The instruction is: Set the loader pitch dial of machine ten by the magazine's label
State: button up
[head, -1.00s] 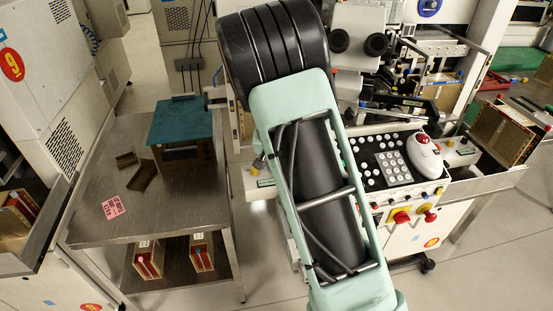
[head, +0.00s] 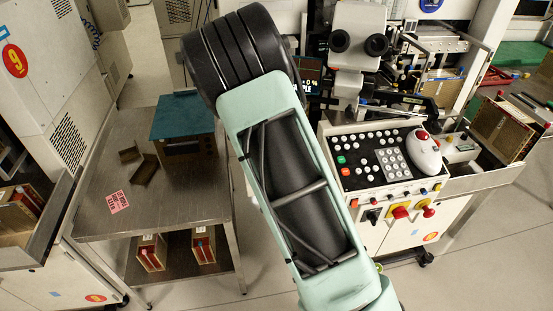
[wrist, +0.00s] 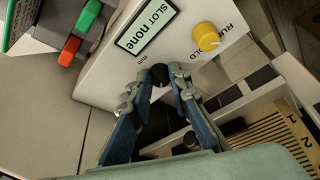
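In the wrist view a pale machine panel (wrist: 103,78) carries a small display (wrist: 150,30) reading "SLOT none". Below it, by the letters "mm", is a black dial (wrist: 160,75). My gripper (wrist: 160,80) has its two fingers apart, one on each side of this dial at the tips; I cannot tell whether they touch it. A yellow RUN/HOLD knob (wrist: 206,36) sits to the right. A ribbed tan part (wrist: 262,135) numbered 1 and 2 is at lower right; I cannot tell whether it belongs to a magazine. My gripper is hidden behind my arm in the head view.
In the head view, a steel table (head: 98,190) at left holds a teal-topped box (head: 185,118), brown pieces and a pink note (head: 118,201). Red and brown magazines (head: 151,253) stand on its lower shelf. A button console (head: 365,160) and another magazine (head: 500,132) are right.

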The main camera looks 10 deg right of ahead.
jog(key=o, duration=0.3)
jog(key=shift+o, duration=0.2)
jog(key=shift+r, duration=0.1)
jog(key=v, duration=1.1)
jog(key=shift+s+r, duration=0.25)
jog(key=shift+r, duration=0.1)
jog(key=shift+s+a, duration=0.1)
jog(key=shift+a, duration=0.05)
